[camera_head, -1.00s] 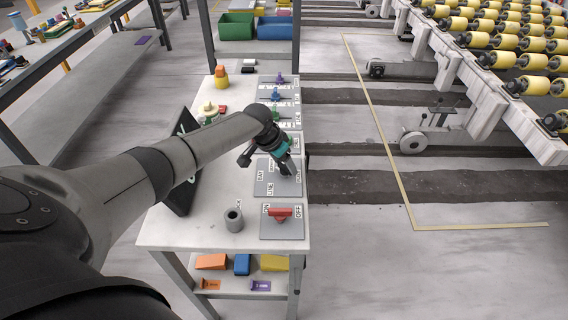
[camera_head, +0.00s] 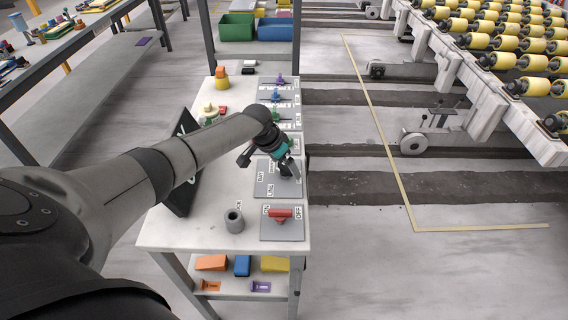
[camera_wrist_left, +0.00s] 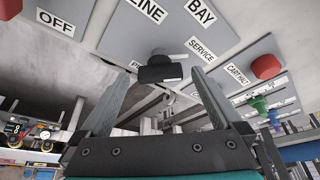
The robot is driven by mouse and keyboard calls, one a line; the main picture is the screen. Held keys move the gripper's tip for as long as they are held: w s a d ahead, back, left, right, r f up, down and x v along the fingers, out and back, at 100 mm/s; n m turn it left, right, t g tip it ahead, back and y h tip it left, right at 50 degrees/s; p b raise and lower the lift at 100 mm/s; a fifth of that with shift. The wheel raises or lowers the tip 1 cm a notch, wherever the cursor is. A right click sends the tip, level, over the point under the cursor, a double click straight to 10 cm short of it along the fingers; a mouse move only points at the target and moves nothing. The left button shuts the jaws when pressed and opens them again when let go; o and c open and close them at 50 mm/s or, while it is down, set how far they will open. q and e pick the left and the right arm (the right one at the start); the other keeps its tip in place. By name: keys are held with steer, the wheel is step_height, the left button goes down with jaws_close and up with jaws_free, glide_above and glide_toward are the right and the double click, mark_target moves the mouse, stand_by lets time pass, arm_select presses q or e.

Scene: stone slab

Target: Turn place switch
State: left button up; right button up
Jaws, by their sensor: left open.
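The place switch is a selector on a grey plate (camera_head: 264,188) lettered BAY and LINE. In the left wrist view its dark knob (camera_wrist_left: 160,73) has a pale mark, and the plate (camera_wrist_left: 168,22) shows LINE, BAY, SERVICE and a partly hidden label starting with P. My left gripper (camera_head: 289,169) is over this plate, pointing down. In the left wrist view its two fingers (camera_wrist_left: 163,80) are apart, with the knob between them in the picture. I cannot tell whether they touch it. In the head view the gripper largely hides the knob. My right gripper is not in view.
A red ON/OFF switch (camera_head: 280,214) sits on the nearer plate. A grey cup (camera_head: 234,220) stands left of it. Beyond my gripper are more plates with blue (camera_head: 276,96) and purple (camera_head: 280,79) knobs. A black panel (camera_head: 178,190) is by my arm.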

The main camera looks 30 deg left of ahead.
arm_select(q)
steer(key=shift+s+a+r, duration=0.1)
steer(key=shift+s+r, duration=0.1)
steer(key=shift+r, duration=0.35)
steer(key=p+v, duration=0.2)
steer(key=v, duration=1.2)
steer(key=shift+p, duration=0.3)
steer(key=shift+s, duration=0.15)
